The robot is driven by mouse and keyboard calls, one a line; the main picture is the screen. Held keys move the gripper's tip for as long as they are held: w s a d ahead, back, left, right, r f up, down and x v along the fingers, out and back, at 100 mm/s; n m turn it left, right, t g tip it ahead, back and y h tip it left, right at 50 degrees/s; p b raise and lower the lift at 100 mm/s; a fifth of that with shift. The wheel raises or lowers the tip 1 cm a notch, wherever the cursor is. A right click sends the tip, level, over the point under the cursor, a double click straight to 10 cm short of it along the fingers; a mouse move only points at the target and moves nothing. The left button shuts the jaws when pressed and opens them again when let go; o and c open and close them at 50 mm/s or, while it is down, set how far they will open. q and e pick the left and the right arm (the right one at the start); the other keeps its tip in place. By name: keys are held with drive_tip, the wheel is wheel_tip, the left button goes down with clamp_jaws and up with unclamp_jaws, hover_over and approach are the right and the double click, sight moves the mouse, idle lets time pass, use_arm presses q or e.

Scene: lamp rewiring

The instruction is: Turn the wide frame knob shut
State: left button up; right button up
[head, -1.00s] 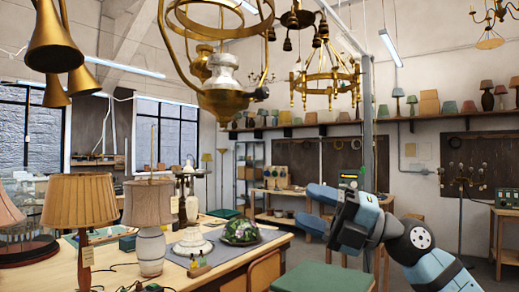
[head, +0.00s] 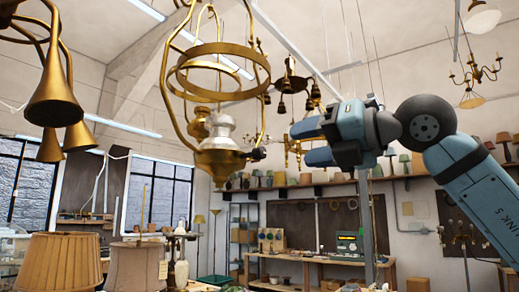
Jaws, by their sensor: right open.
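A brass hanging lamp with a wide ring frame (head: 183,85) hangs at the upper middle of the head view. Its brass bowl (head: 218,163) holds a pale silvery burner part. A small dark knob (head: 257,153) sticks out from the right side of the bowl. My right gripper (head: 300,143) is raised to the right of the knob, its two blue fingers pointing left at about the knob's height in the picture. It is open and empty, apart from the knob in the picture; the depth between them is hard to tell. My left gripper is not in view.
Brass horn-shaped shades (head: 58,100) hang at the upper left. Pleated table lamps (head: 62,262) stand at the lower left. A brass chandelier hangs behind my right gripper, partly hidden. A grey upright post (head: 366,215) stands behind my right arm.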

sight(264, 152)
drive_tip(key=p+x, duration=0.2)
drive_tip(key=x, duration=0.8)
drive_tip(key=shift+a+p, duration=0.15)
drive_tip(key=shift+p, duration=0.15)
drive_tip(key=c, duration=0.9)
